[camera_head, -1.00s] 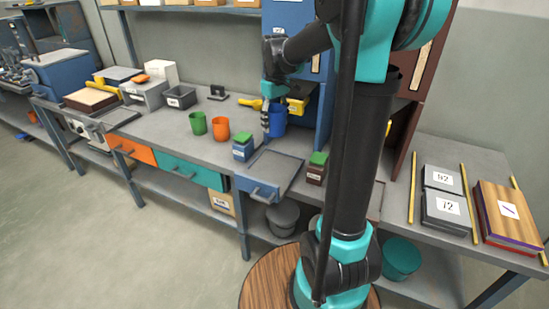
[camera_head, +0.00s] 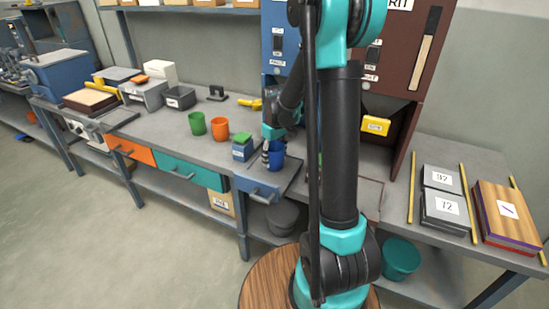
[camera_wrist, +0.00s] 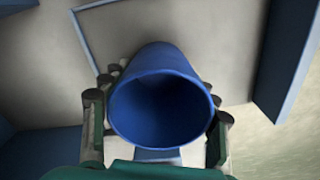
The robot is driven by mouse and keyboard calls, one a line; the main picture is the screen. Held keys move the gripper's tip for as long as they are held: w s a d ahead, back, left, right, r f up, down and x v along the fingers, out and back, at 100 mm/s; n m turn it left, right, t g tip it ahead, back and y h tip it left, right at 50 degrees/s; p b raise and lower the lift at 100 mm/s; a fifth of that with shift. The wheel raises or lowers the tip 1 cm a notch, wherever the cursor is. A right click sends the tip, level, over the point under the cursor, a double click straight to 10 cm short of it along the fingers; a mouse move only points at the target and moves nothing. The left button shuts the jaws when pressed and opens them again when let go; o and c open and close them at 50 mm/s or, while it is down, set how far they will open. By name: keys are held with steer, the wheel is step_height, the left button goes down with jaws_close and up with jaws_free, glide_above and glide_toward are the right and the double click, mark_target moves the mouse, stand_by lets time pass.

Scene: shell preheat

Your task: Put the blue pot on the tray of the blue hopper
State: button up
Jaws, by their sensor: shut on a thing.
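The blue pot (camera_head: 277,159) is upright in the head view, over the grey tray (camera_head: 285,181) at the front of the blue hopper (camera_head: 276,58). My gripper (camera_head: 267,151) is shut on the pot's side. In the wrist view the open, empty mouth of the pot (camera_wrist: 160,108) faces the camera, between the two gripper fingers (camera_wrist: 157,125). I cannot tell whether the pot's base touches the tray. My arm hides part of the blue hopper and its tray.
A green pot (camera_head: 197,124) and an orange pot (camera_head: 219,130) stand farther left. A brown hopper (camera_head: 405,55) stands to the right. The bench is clear in front of the pots.

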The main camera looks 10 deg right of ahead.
steer(key=shift+f, duration=0.15)
steer(key=o, duration=1.2)
step_height(320, 180, up, 12)
steer(key=shift+r, duration=0.2)
